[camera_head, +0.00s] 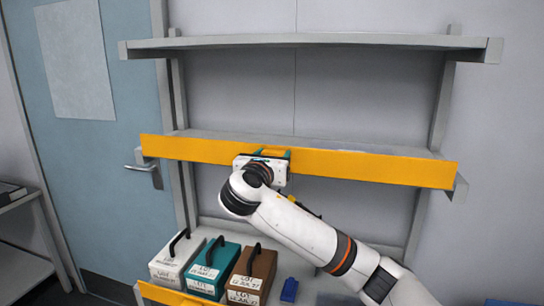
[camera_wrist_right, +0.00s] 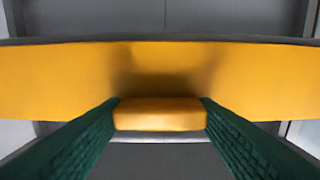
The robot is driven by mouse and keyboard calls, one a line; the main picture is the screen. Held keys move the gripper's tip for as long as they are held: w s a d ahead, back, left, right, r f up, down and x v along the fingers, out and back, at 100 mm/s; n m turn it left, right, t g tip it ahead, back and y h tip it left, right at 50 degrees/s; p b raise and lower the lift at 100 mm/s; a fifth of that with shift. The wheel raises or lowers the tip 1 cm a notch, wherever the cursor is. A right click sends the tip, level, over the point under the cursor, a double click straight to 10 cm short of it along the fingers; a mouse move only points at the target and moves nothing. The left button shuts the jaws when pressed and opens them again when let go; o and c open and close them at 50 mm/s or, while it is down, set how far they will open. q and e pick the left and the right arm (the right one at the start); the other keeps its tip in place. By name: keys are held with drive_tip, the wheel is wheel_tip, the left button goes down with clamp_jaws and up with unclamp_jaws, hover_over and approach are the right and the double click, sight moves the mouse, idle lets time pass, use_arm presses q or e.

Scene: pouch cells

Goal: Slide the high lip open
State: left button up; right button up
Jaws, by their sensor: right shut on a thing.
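The high lip (camera_head: 370,166) is a long yellow-orange board along the front of the middle shelf in the head view. My right gripper (camera_head: 272,153) is at the lip, left of its middle. In the right wrist view the lip (camera_wrist_right: 60,80) runs across the whole picture. A yellow handle block (camera_wrist_right: 160,113) stands out from the lip. The two green fingers of the right gripper (camera_wrist_right: 160,108) touch the block's two sides and are shut on it. In the head view my gripper and wrist hide the block. My left gripper is not in view.
The shelf unit has a bare top board (camera_head: 320,40). Below stand a white box (camera_head: 178,255), a teal box (camera_head: 215,265) and a brown box (camera_head: 252,272), with a small blue thing (camera_head: 289,289) beside them. A lower yellow lip (camera_head: 170,294) shows at the bottom. A blue door (camera_head: 100,150) is at the left.

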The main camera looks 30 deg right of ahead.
wheel_tip(320, 180, down, 6)
drive_tip(key=shift+f, duration=0.15)
drive_tip(key=o, duration=1.4)
drive_tip(key=b+v, duration=0.2)
drive_tip(key=v, duration=1)
